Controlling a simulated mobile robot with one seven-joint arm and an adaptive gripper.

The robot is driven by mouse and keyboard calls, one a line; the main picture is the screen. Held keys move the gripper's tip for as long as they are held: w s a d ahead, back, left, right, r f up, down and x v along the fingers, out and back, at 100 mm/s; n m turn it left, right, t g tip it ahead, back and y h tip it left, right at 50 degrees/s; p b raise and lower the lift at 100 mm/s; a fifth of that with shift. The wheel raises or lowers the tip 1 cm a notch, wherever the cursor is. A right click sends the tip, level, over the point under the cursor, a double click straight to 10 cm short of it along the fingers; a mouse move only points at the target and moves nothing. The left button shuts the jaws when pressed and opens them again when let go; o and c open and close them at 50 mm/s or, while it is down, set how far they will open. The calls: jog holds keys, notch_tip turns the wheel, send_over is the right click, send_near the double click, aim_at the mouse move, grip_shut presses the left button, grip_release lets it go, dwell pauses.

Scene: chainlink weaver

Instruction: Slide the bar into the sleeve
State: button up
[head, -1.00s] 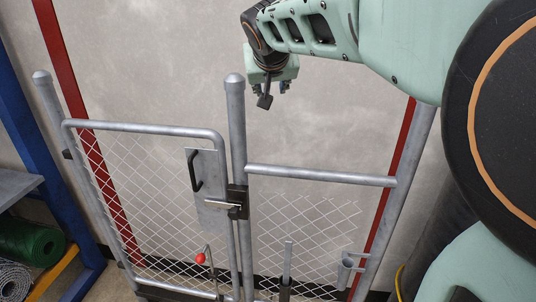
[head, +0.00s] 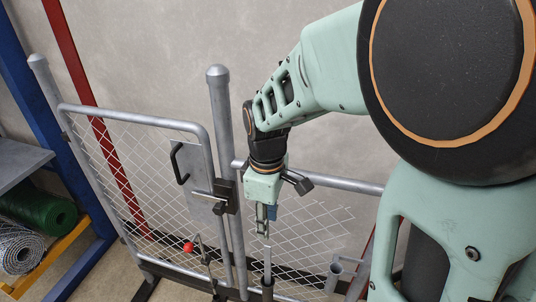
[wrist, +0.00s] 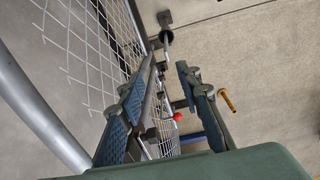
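The bar (head: 267,264) is a thin grey upright rod in the head view, its lower end in a dark block near the bottom rail. I take the sleeve (head: 334,275) to be the short grey tube bracket by the right post. My gripper (head: 265,231) points down just above the bar's top. In the wrist view, my gripper (wrist: 167,72) has its two blue-padded fingers apart, with nothing clearly held. Whether the bar's top lies between the fingers I cannot tell. My arm hides part of the right post.
The gate (head: 140,122) with its latch plate (head: 200,186) is left of the middle post (head: 221,120). A red knob (head: 188,247) is low on the gate. A top rail (head: 345,183) runs close to my gripper. Rolls (head: 40,212) lie on a rack at far left.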

aim_at(268, 248)
jog(key=shift+s+f+n, duration=0.3)
jog(key=shift+s+f, duration=0.1)
jog(key=shift+s, duration=0.1)
jog(key=shift+f+b, duration=0.25)
jog(key=shift+b, duration=0.05)
notch_tip(268, 248, down, 9)
jog(key=b, duration=0.6)
jog(key=shift+r+b, duration=0.15)
jog(key=shift+b, duration=0.25)
jog(key=shift+c, duration=0.4)
grip_shut()
